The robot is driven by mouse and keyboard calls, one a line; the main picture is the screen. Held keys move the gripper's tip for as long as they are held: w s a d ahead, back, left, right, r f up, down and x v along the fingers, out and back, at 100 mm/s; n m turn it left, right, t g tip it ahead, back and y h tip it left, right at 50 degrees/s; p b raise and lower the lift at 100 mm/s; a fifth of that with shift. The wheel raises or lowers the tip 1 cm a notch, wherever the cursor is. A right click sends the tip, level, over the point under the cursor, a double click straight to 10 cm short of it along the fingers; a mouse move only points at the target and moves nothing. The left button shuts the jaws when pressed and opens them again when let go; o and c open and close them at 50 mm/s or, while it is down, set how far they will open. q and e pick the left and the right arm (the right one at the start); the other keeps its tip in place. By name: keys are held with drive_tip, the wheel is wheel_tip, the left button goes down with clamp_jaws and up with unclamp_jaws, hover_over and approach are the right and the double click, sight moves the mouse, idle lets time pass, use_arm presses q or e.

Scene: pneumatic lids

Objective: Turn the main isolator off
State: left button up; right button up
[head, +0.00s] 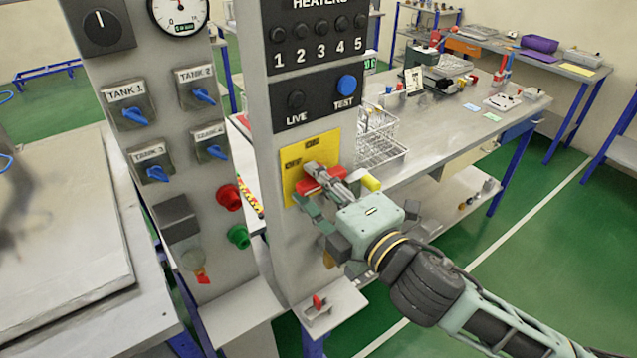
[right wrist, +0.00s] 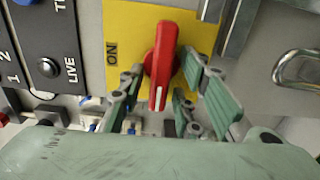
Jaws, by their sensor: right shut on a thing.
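The main isolator has a red rotary handle (head: 322,181) on a yellow plate (head: 328,147), low on the front of the heater column in the head view. The plate carries two small labels, too blurred there to read surely. In the right wrist view the red handle (right wrist: 163,58) stands nearly upright with a white mark at its lower end. The word ON shows on the yellow plate (right wrist: 128,22) left of it. My right gripper (head: 309,183) is shut on the handle, a finger on either side, hiding part of it. My left gripper is not in view.
Above the plate is the heater panel (head: 318,100) with a blue TEST button. The tank panel (head: 165,115) with blue knobs stands to the left. A small ledge with a red switch (head: 318,302) sits below. A bench with a wire rack (head: 378,135) is behind, right.

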drive_tip(key=o, duration=0.8)
drive_tip(key=shift+w, duration=0.1)
drive_tip(key=shift+c, duration=0.2)
drive_tip(key=v, duration=0.7)
drive_tip(key=shift+s, duration=0.2)
drive_tip(key=shift+d+f, duration=0.15)
drive_tip(key=shift+d, duration=0.05)
